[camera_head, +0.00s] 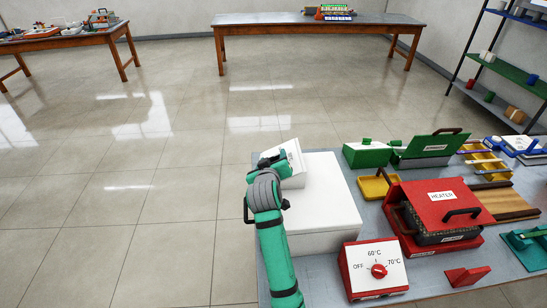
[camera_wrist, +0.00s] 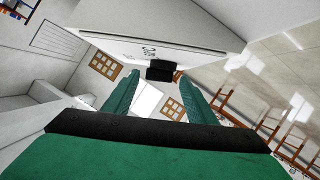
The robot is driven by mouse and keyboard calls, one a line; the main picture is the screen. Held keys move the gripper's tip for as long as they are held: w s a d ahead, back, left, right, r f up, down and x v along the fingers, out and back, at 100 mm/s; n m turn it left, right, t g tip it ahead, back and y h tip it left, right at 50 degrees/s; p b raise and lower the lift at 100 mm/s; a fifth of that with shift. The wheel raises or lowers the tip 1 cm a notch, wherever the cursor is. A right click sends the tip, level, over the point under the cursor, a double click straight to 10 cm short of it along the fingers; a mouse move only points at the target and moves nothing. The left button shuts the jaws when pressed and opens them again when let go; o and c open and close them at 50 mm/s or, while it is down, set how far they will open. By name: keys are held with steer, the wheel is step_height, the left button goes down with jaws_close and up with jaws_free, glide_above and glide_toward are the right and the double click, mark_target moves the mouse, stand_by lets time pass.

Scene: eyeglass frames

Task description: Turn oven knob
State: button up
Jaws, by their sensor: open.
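The white oven (camera_head: 325,210) stands on the near table, with a tilted white control box (camera_head: 293,160) at its back left. In the wrist view, the white panel (camera_wrist: 200,57) carries dark lettering and a black knob (camera_wrist: 160,70) at its edge. My gripper (camera_wrist: 160,78) is open, its two green fingers pointing towards the knob, one at each side of it in the picture. No contact shows, and I cannot tell how deep the knob sits between the fingertips. In the head view, my arm hides the knob, and the fingers are barely visible beside the control box.
A red heater (camera_head: 440,210) and its red-sided control box (camera_head: 375,268) with a red knob stand right of the oven. A green box (camera_head: 367,154) and yellow tray (camera_head: 376,186) sit behind. Open floor (camera_head: 150,200) lies left of the table.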

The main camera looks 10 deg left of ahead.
steer(key=shift+x, duration=1.05)
steer(key=shift+d, duration=0.1)
steer(key=c, duration=1)
steer(key=shift+c, duration=0.2)
